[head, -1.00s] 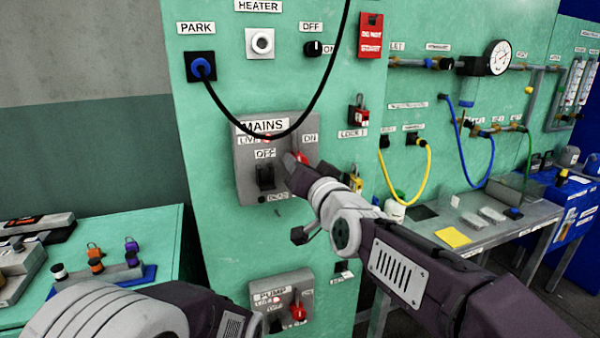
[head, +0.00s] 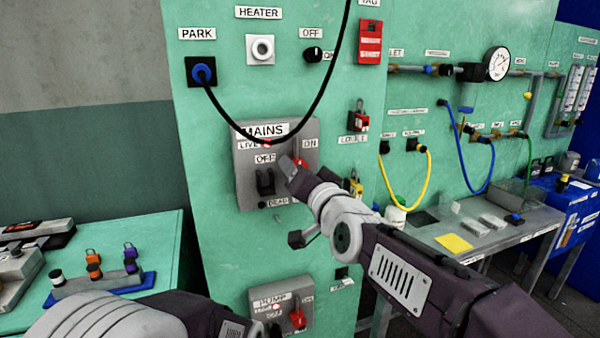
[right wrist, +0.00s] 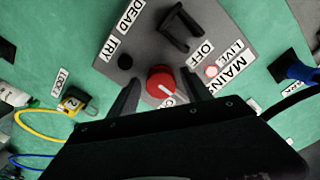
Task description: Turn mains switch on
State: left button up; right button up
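The grey mains box (head: 243,190) is on the green panel, with MAINS, LIVE, OFF, ON and DEAD labels. Its red rotary knob (right wrist: 160,82) has a white pointer line and shows in the right wrist view; in the head view my gripper mostly covers it. A black bracket-like part (right wrist: 182,30) stands by the OFF label. A small red lamp (right wrist: 211,71) by LIVE looks lit. My right gripper (head: 292,167) is open, its two fingers on either side of the red knob; contact cannot be told. My left gripper is out of view; only its arm shows at lower left.
A black cable (head: 322,92) loops down from the blue PARK plug across the top of the mains box. A red lock (head: 358,117) hangs to the right. The pump box (head: 272,298) is below. A side table (head: 150,225) with coloured locks stands at left.

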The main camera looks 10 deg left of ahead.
jog(key=shift+s, duration=0.1)
jog(key=v, duration=0.9)
jog(key=shift+b, duration=0.4)
